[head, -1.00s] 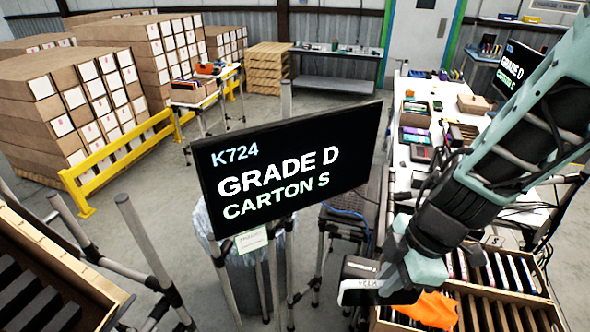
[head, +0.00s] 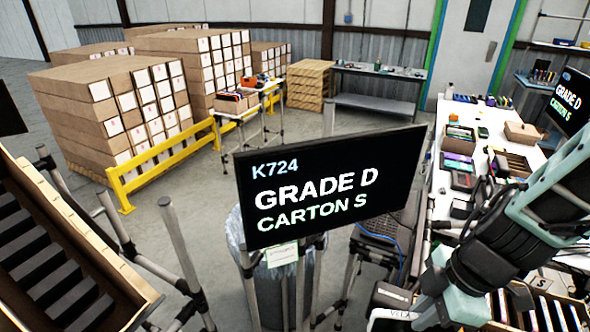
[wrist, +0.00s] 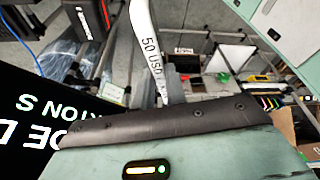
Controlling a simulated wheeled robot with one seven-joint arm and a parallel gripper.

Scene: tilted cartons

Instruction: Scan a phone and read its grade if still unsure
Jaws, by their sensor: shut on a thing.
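My gripper (head: 432,312) is at the bottom right of the head view, with its tips partly cut off by the frame. It is shut on a thin slab with a pale, lettered edge, which looks like a phone (head: 394,315). In the wrist view, the phone (wrist: 150,45) shows as a narrow white strip reading "50 USD", rising beyond the dark pad. Its face is hidden. The grade screen (head: 330,192) stands left of my gripper and reads "K724, GRADE D, CARTON S". A second screen (head: 568,100) at the right edge shows the same grade and carton.
A wooden carton with dark slots (head: 50,262) is at left. A carton (head: 543,300) with upright slabs is at lower right, marked S. A long white table (head: 465,130) holds devices and boxes. A yellow rail (head: 160,165) fronts stacked cartons. Metal posts stand around the screen.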

